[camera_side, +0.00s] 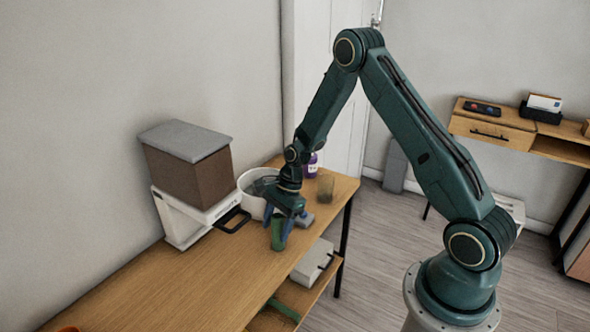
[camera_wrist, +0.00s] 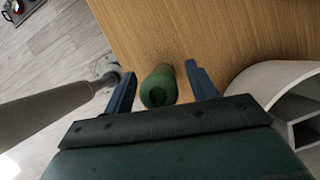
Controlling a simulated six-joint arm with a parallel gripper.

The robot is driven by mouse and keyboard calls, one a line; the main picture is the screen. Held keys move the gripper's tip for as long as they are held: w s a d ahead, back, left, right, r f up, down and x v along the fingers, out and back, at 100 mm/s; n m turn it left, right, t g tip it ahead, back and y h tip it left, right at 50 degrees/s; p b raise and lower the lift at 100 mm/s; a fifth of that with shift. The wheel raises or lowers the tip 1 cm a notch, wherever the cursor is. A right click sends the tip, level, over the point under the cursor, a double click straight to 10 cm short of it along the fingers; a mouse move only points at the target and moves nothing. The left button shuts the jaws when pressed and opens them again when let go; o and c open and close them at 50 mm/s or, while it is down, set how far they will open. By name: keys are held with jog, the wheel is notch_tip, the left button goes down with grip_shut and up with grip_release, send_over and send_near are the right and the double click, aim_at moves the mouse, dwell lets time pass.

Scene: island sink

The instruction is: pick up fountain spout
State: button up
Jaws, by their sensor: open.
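A green, rounded, tube-like piece, which I take for the fountain spout, stands on the wooden table in the side view (camera_side: 277,234). In the wrist view it shows as a green body (camera_wrist: 158,86) with a dark round opening at its near end. My gripper (camera_side: 281,226) is low over the table with its blue fingers open. In the wrist view the fingertips (camera_wrist: 157,75) lie on either side of the green piece, with gaps on both sides. The side view partly hides the piece behind the fingers.
A white pot (camera_side: 252,191) stands behind my gripper. A brown box with a grey lid (camera_side: 187,153) sits on a white stand to the left. A purple bottle (camera_side: 311,165) and a brownish cup (camera_side: 325,188) stand farther right. The table's near left is largely clear.

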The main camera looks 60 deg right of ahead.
dwell(0.3)
jog(key=c, duration=1.1)
jog(key=shift+o, duration=0.2)
jog(key=shift+r, duration=0.15)
notch_tip(320, 180, up, 20)
dwell(0.4)
